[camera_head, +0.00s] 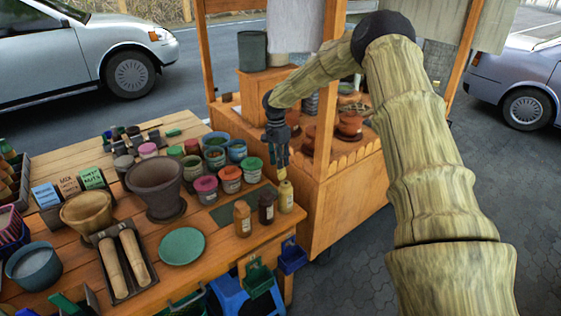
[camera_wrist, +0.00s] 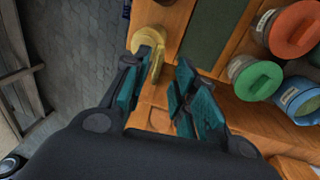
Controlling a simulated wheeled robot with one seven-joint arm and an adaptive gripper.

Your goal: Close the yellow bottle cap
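The yellow bottle (camera_head: 286,198) stands upright at the right front corner of the wooden table. A narrow yellow piece (camera_head: 282,174), apparently its cap, sticks up above the bottle just under my gripper (camera_head: 278,160). In the wrist view the yellow cap (camera_wrist: 151,36) shows at the top, partly covered by the left finger. My gripper (camera_wrist: 165,62) points at it, its two fingers apart with a gap between them. The left finger overlaps the yellow part; I cannot tell if they touch. Nothing shows held between the fingers.
A dark brown bottle (camera_head: 266,208) and an orange-brown bottle (camera_head: 242,218) stand left of the yellow one. Lidded jars, including a green-lidded one (camera_head: 252,168), stand behind. A dark green panel (camera_wrist: 218,32) lies close by. The table edge is just right of the bottle.

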